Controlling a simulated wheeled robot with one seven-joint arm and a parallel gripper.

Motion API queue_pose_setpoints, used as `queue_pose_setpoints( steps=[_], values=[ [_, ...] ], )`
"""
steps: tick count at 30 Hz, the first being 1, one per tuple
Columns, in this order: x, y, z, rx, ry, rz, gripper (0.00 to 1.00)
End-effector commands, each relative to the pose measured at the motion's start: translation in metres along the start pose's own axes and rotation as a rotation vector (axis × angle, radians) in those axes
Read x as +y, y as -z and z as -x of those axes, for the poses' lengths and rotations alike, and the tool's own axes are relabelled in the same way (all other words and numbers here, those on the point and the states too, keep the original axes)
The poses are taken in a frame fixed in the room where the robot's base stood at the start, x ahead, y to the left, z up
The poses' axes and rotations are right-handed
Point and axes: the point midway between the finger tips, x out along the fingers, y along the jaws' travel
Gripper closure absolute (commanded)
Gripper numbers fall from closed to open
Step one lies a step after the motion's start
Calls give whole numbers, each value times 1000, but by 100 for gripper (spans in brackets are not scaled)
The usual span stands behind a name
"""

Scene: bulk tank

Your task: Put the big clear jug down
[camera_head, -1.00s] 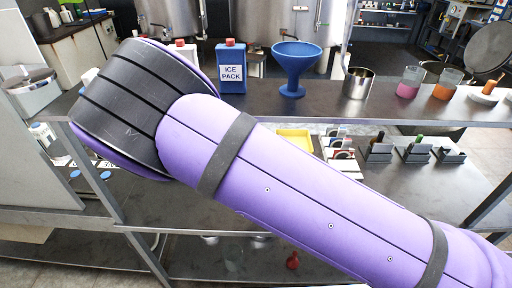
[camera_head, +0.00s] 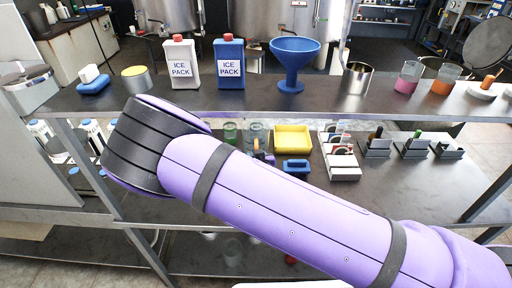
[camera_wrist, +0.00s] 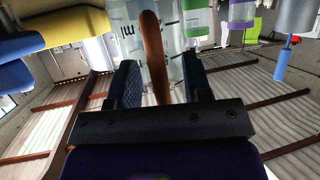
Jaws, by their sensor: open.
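In the wrist view the big clear jug (camera_wrist: 130,42), with dark printed markings, is just beyond my gripper (camera_wrist: 161,82). Its brown curved handle (camera_wrist: 154,50) stands between my two fingers. The fingers are apart, with a gap visible on both sides of the handle. The jug's base is hidden, so I cannot tell from this view what it rests on. In the head view my purple arm hides my gripper and most of what is near it on the lower shelf.
A yellow bin (camera_head: 292,138) and a blue tray (camera_head: 296,168) are on the lower shelf (camera_head: 420,187) just beyond my arm. Green and purple containers (camera_wrist: 242,14) stand near the jug. The upper shelf holds ice packs (camera_head: 229,72), a blue funnel (camera_head: 294,62) and a metal cup (camera_head: 355,80).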

Motion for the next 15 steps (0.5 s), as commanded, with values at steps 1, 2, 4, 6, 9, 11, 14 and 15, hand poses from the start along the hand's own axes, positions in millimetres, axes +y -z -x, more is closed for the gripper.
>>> queue_pose_setpoints(
  steps=[1, 2, 4, 6, 9, 11, 14, 15],
  values=[
    [0, 0, 0, 0, 0, 0, 55],
    [0, 0, 0, 0, 0, 0, 55],
    [0, 0, 0, 0, 0, 0, 55],
    [0, 0, 0, 0, 0, 0, 69],
    [0, 0, 0, 0, 0, 0, 92],
    [0, 0, 0, 0, 0, 0, 100],
    [0, 0, 0, 0, 0, 0, 100],
    [0, 0, 0, 0, 0, 0, 100]
  ],
)
